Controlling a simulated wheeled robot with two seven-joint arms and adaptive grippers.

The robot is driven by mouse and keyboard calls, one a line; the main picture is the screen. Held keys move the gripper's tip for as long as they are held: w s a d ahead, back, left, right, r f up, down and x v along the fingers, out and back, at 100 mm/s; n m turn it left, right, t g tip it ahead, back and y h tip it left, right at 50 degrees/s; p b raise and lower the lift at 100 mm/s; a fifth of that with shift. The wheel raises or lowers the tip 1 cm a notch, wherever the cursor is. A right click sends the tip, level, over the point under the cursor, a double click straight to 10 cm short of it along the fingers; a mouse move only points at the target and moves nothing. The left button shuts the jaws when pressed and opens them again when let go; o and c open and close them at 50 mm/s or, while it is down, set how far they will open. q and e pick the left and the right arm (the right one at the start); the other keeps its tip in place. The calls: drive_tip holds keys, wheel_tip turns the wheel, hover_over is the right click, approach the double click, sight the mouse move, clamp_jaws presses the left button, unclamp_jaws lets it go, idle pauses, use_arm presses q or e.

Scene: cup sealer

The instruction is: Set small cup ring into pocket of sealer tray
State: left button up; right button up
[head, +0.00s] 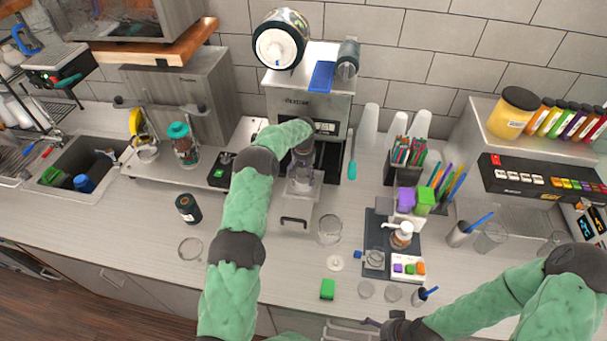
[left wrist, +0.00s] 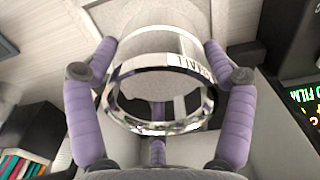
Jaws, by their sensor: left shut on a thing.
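The small cup ring is a shiny metal band (left wrist: 181,62) with a partly readable label, seen in the left wrist view. My left gripper (left wrist: 160,85) is shut on it, with purple fingers on both sides of the band. In the head view my left gripper (head: 302,182) is over the sealer tray (head: 299,209), which sticks out from the cup sealer (head: 309,98). The gripper and arm hide the pocket there, so I cannot tell whether the ring touches it. My right gripper (head: 385,326) is at the bottom edge, its fingers unclear.
A clear cup (head: 330,230) stands right of the tray's dark handle (head: 294,221). A white lid (head: 335,263) and a green block (head: 328,289) lie nearer the front. A dark jar (head: 188,208) stands to the left. A pump bottle (head: 401,236) stands to the right.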

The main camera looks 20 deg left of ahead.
use_arm(q)
drive_tip(key=o, duration=1.3)
drive_tip(key=shift+r, duration=0.1)
drive_tip(key=shift+r, duration=3.65)
drive_tip(key=shift+s+f, duration=0.1)
